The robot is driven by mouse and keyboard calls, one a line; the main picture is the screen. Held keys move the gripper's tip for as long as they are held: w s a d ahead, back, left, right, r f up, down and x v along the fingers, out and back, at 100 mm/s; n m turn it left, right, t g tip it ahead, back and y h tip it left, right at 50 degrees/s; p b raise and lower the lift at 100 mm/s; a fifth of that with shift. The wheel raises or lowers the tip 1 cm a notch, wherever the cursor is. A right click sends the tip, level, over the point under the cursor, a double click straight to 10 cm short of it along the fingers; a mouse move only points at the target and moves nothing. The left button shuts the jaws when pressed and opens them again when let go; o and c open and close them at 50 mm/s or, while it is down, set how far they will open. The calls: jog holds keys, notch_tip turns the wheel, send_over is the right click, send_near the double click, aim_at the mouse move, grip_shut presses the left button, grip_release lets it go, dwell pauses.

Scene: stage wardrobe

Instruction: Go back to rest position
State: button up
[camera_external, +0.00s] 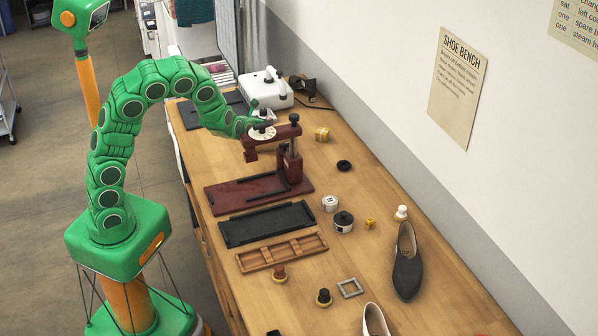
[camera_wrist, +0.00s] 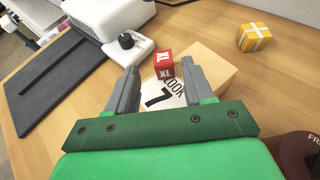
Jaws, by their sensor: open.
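My gripper (camera_wrist: 159,68) is open, its two grey fingers apart with nothing held between them. Ahead of the fingers in the wrist view is a small red cube (camera_wrist: 163,64) marked XL, at a wooden block (camera_wrist: 208,68). A white label reading LOOK 7 (camera_wrist: 168,95) shows between the fingers. I cannot tell whether the fingers touch the block. In the external view my green arm (camera_external: 155,85) arches over the bench's left edge, its end near the maroon press (camera_external: 291,160). The gripper's fingers are mostly hidden there.
A white machine (camera_external: 265,90) and a dark mat (camera_wrist: 60,85) lie beyond the press. A yellow box (camera_wrist: 255,38) sits to the right. A black tray (camera_external: 267,224), a wooden tray (camera_external: 281,252), small jars and shoes occupy the near bench (camera_external: 375,190). The wall bounds the right side.

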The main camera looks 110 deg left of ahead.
jog(key=s+d+r+n+g, duration=0.3)
jog(key=d+r+n, duration=0.3)
jog(key=d+r, duration=0.15)
jog(key=s+d+r+n+g, duration=0.2)
jog(key=d+r+n, duration=0.3)
jog(key=d+r, duration=0.25)
jog(key=s+d+f+n+t+h, duration=0.1)
jog(key=d+h, duration=0.5)
jog(key=d, duration=1.7)
jog(key=s+d+f+n+t+h, duration=0.2)
jog(key=d+n+h, duration=0.4)
jog(key=d, duration=1.7)
jog(key=shift+s+d+f+h, duration=0.25)
jog(key=shift+f+h, duration=0.3)
jog(key=shift+h, duration=0.05)
